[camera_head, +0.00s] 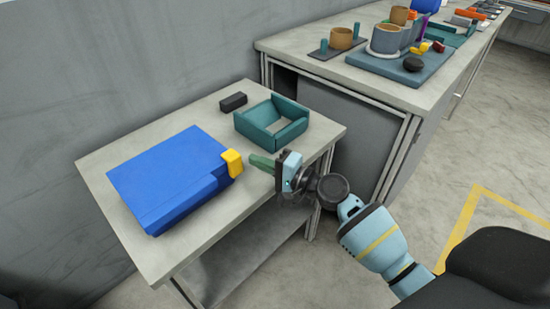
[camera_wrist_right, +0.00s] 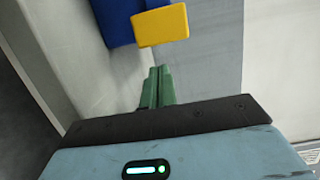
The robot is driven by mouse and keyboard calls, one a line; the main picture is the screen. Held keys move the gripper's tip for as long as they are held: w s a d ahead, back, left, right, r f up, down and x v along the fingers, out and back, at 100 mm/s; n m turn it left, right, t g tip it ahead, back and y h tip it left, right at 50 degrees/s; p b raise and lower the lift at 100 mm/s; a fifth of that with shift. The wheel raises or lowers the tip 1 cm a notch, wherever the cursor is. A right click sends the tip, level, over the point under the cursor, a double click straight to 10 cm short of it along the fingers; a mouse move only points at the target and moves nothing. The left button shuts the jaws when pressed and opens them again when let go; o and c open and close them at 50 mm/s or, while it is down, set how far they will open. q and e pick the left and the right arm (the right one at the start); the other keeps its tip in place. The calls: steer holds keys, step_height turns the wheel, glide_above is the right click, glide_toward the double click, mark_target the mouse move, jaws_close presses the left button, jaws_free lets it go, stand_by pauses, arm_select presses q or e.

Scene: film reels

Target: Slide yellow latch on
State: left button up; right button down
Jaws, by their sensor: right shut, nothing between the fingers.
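The yellow latch (camera_head: 233,162) sits at the right side of the blue box (camera_head: 165,180), which lies on the small table. My right gripper (camera_head: 262,162) has green fingers, shut and empty, just right of the latch. In the head view a small gap shows between the fingertips and the latch. In the right wrist view the yellow latch (camera_wrist_right: 160,25) is straight ahead of the shut fingers (camera_wrist_right: 158,85), with part of the blue box (camera_wrist_right: 117,20) behind it. My left gripper is not in view.
A teal open tray (camera_head: 272,123) and a small black block (camera_head: 233,102) stand behind on the small table (camera_head: 140,150). A longer workbench (camera_head: 330,68) with cups, a blue-grey board (camera_head: 400,70) and other parts stands at the back right. The table's front left is bare.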

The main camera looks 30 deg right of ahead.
mark_target(236, 172)
steer(key=shift+s+a+r, duration=0.1)
steer(key=shift+s+a, duration=0.15)
steer(key=shift+a, duration=0.55)
steer(key=shift+s, duration=0.1)
steer(key=a, duration=0.2)
steer(key=s+a+p, duration=0.1)
steer(key=a, duration=0.1)
steer(key=shift+s+p, duration=0.2)
steer(key=shift+p, duration=0.1)
steer(key=shift+d, duration=0.1)
